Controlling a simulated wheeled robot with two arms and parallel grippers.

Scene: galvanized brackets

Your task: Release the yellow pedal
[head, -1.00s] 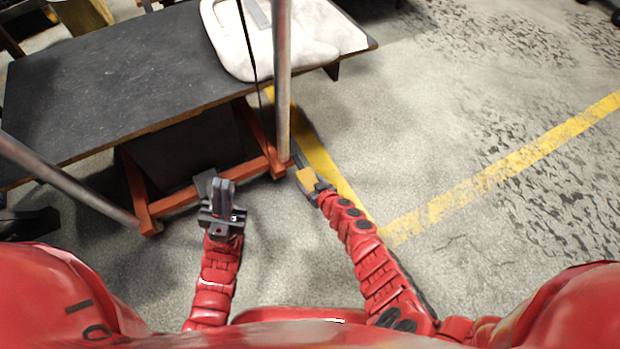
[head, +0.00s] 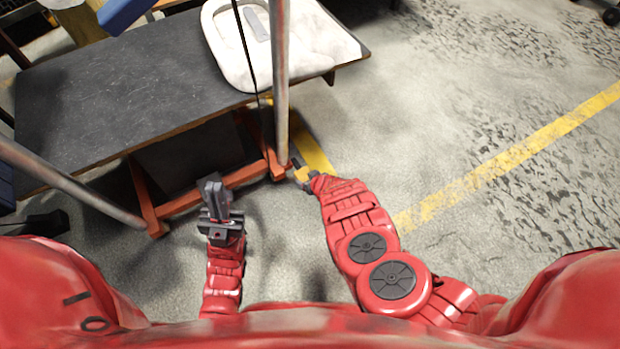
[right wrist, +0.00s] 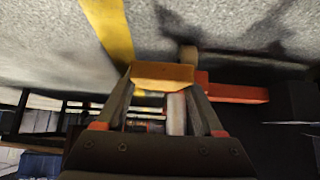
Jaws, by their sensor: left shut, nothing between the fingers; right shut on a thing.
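The yellow pedal (head: 302,174) shows as a small patch at the foot of the grey post, beside the table's orange base frame. In the right wrist view it is a yellow-orange block (right wrist: 163,75) between the fingertips. My right gripper (right wrist: 163,84) is shut on it; in the head view this gripper (head: 301,181) is small and partly covered by my red forearm. My left gripper (head: 209,186) is shut and empty, left of the pedal and in front of the orange frame.
A dark-topped table (head: 130,95) fills the upper left, with a white padded piece (head: 305,45) on it. Its orange frame (head: 245,172) runs low beside both grippers. A grey post (head: 281,80) rises by the pedal. The floor to the right is open, crossed by a yellow line (head: 510,160).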

